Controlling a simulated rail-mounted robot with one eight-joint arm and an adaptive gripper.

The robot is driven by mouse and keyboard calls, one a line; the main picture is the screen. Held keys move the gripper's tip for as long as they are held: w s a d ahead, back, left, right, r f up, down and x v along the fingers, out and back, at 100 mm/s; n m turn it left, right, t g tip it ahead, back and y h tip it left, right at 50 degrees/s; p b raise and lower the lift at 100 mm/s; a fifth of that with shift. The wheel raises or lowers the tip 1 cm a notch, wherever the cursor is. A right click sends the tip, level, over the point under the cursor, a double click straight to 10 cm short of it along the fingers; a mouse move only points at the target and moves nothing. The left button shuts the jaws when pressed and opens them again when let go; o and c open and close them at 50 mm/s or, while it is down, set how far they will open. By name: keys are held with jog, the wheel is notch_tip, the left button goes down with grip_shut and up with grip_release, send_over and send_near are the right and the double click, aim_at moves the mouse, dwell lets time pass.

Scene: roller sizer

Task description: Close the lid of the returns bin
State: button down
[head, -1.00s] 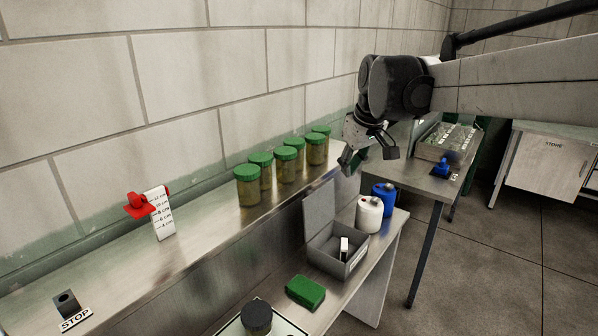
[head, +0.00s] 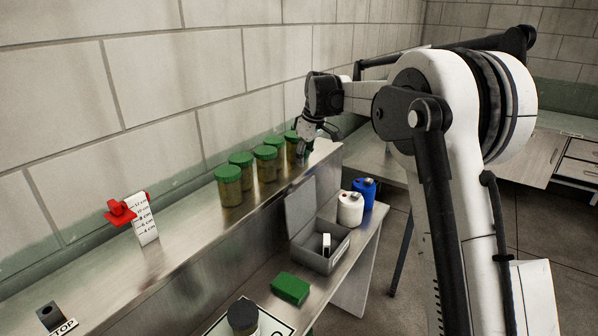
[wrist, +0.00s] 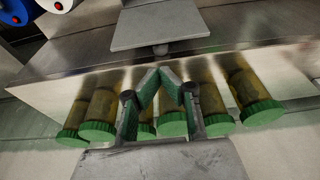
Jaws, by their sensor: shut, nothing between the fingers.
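The returns bin, a small grey open-topped box (head: 318,262), stands on the lower bench in the head view. Its lid (head: 313,200) is open, standing up at the bin's back edge. A white item (head: 326,243) with dark marks shows inside. In the wrist view the lid is a flat grey plate (wrist: 170,24) at the top, beyond the fingertips and apart from them. My gripper (head: 304,151) is shut and empty, above the far end of the upper shelf, behind and above the lid. It also shows in the wrist view (wrist: 160,72), pointing toward the lid.
Several green-capped jars (head: 228,188) line the upper shelf close to my gripper. A white bottle (head: 350,210) and a blue bottle (head: 369,191) stand beside the bin's far side. A green block (head: 290,288) and a dark-capped jar (head: 243,318) are in front.

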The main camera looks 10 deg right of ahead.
jog(key=p, duration=0.1)
send_over(296, 205)
jog(key=w, duration=0.4)
jog(key=f, duration=0.9)
jog(key=shift+w+d, duration=0.1)
jog(key=shift+d, duration=0.2)
